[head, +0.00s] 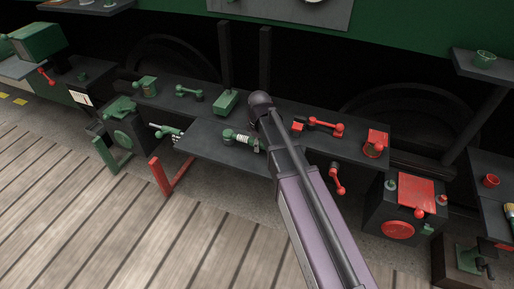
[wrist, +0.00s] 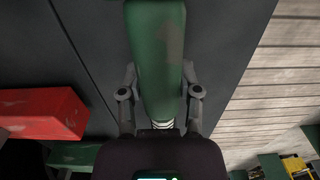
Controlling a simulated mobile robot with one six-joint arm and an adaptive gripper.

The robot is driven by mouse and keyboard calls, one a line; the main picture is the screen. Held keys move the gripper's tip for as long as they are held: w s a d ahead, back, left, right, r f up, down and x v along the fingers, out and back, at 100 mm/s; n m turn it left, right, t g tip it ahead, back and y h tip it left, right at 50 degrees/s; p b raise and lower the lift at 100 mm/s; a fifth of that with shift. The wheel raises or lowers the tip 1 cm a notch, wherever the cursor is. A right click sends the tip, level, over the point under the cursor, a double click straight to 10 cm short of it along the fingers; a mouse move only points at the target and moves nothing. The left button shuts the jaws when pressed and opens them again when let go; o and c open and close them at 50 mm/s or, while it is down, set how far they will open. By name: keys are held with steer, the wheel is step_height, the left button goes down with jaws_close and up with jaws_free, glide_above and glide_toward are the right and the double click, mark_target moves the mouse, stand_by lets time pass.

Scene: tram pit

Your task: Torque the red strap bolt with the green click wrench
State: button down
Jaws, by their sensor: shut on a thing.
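My gripper (wrist: 159,78) has its two fingers on either side of a worn green tool (wrist: 158,45) and is shut on it. A whitish ribbed section (wrist: 162,125) of the tool shows close to the palm. In the head view a green tool with a ribbed pale section (head: 240,138) lies over the dark bench, just left of my arm; my fingers are hidden there. I cannot confirm that it is the click wrench. Red parts with round knobs (head: 326,125) lie on the bench right of my arm; I cannot tell which is the strap bolt.
A red block (wrist: 45,113) is left of my gripper in the wrist view. Other green items, including a green box (head: 226,102), stand on the dark bench (head: 205,155). A red handle (head: 337,178) hangs at its front. The plank floor (head: 130,220) is clear.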

steer(key=shift+f, duration=0.1)
stand_by(0.3)
steer(key=shift+f, duration=0.15)
steer(key=shift+c, duration=1.5)
jaws_free()
step_height(320, 180, up, 3)
steer(key=shift+f+p, duration=0.15)
steer(key=shift+p, duration=1.05)
steer(key=r+p, duration=0.2)
steer(key=shift+w+d+r+p, duration=0.2)
steer(key=shift+w+r+p, duration=0.1)
steer(key=shift+r+p, duration=0.1)
step_height(320, 180, up, 8)
steer(key=p, duration=0.8)
steer(key=shift+r, duration=0.15)
